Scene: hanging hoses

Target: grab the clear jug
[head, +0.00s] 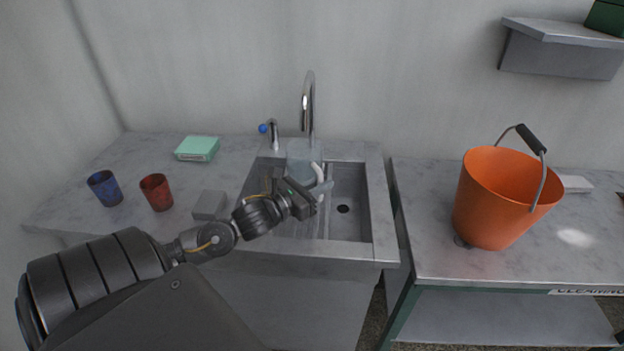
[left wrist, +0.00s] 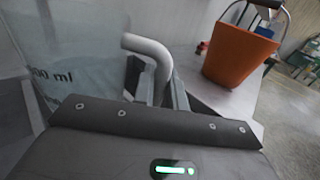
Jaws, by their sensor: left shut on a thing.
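The clear jug (head: 299,155) stands in the sink under the tap, with its white handle (head: 317,171) toward the right. In the left wrist view the jug's clear wall (left wrist: 75,45) with "ml" lettering fills the left, and its white handle (left wrist: 150,50) curves down between the fingers. My left gripper (head: 318,188) is shut on the jug's handle; it also shows in the left wrist view (left wrist: 158,92). The lower part of the jug is partly hidden behind my gripper and arm. My right gripper is not in view.
The sink basin (head: 357,215) has a chrome tap (head: 308,105) rising close behind the jug. A blue cup (head: 105,188), a red cup (head: 156,192), a grey block (head: 209,205) and a green box (head: 197,149) are on the left counter. An orange bucket (head: 495,200) stands on the right table.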

